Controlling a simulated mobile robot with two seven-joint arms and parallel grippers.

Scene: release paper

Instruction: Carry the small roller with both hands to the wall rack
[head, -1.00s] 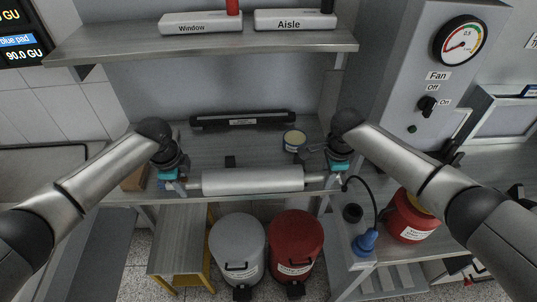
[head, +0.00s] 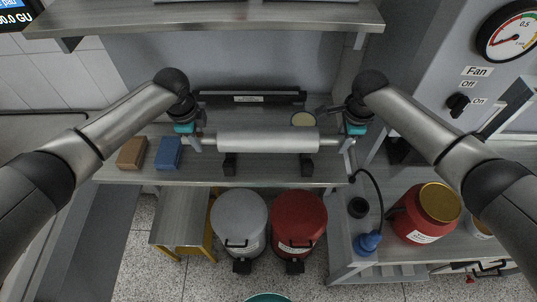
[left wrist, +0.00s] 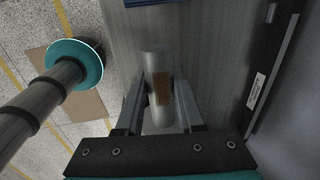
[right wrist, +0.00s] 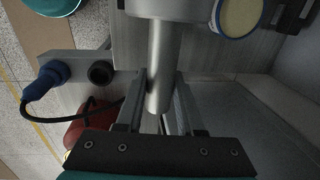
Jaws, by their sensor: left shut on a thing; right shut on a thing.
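The small roller (head: 268,141) is a pale grey cylinder with a thinner shaft at each end. It hangs level above the bench (head: 205,176). My left gripper (head: 197,142) is shut on its left shaft, also seen in the left wrist view (left wrist: 152,65). My right gripper (head: 346,144) is shut on its right shaft, also seen in the right wrist view (right wrist: 158,65). A long black bar with a label (head: 248,98), possibly the wall rack, lies behind the roller at the back wall. It also shows in the left wrist view (left wrist: 268,80).
Two black supports (head: 230,166) (head: 307,166) stand on the bench in front of the roller. A round tin (head: 303,119) is behind its right end. Brown (head: 132,153) and blue (head: 168,153) blocks sit left. A shelf (head: 210,15) overhangs above.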

